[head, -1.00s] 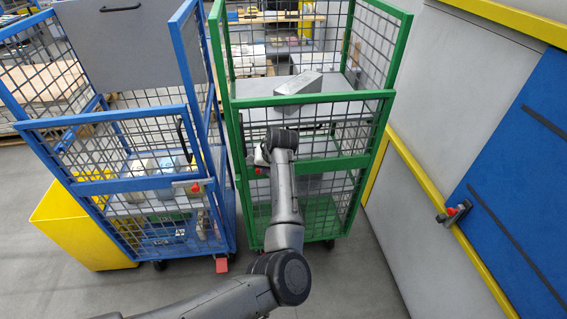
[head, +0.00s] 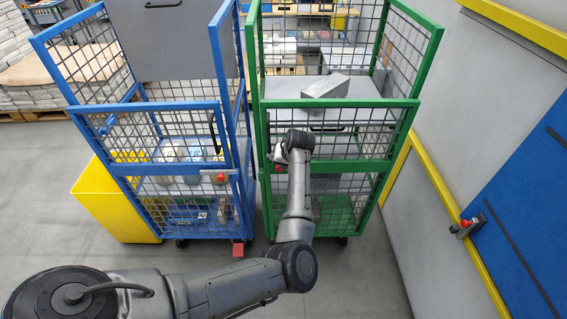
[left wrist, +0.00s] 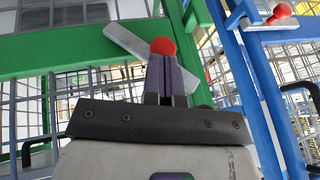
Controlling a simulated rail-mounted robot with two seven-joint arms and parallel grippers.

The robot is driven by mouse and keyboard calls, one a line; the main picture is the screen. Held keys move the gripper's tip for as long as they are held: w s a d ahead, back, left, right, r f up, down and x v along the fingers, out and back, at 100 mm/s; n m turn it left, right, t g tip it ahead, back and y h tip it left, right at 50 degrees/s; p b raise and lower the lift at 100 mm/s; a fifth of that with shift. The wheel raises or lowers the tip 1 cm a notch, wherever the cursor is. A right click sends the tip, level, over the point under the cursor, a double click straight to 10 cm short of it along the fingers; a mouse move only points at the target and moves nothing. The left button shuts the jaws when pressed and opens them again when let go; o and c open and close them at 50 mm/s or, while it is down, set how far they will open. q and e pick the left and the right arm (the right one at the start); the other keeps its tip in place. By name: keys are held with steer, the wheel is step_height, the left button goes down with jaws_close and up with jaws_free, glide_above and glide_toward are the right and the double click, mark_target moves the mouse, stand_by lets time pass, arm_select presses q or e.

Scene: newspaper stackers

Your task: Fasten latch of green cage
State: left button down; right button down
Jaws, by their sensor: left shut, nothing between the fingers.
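The green cage (head: 345,103) stands right of centre in the head view, with its front half-gate shut across the front. Its latch (left wrist: 125,42) is a grey metal bar with a red knob (left wrist: 162,47), lying tilted across the green frame in the left wrist view. My left gripper (left wrist: 167,82) is shut and empty, its fingertips right at the red knob; I cannot tell whether they touch. In the head view my left gripper (head: 279,158) is at the left side of the cage's front, and my wrist hides most of the latch. My right gripper is out of view.
A blue cage (head: 165,110) stands close on the left, with its own red-knobbed latch (head: 219,178). A yellow bin (head: 115,205) is beside it. A grey box (head: 325,86) lies on the green cage's shelf. A wall with a blue panel (head: 530,190) is at the right.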

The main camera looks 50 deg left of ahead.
arm_select(q)
steer(key=p+v, duration=0.5)
steer(key=v, duration=0.8)
steer(key=shift+s+a+r, duration=0.2)
steer(key=shift+a, duration=0.2)
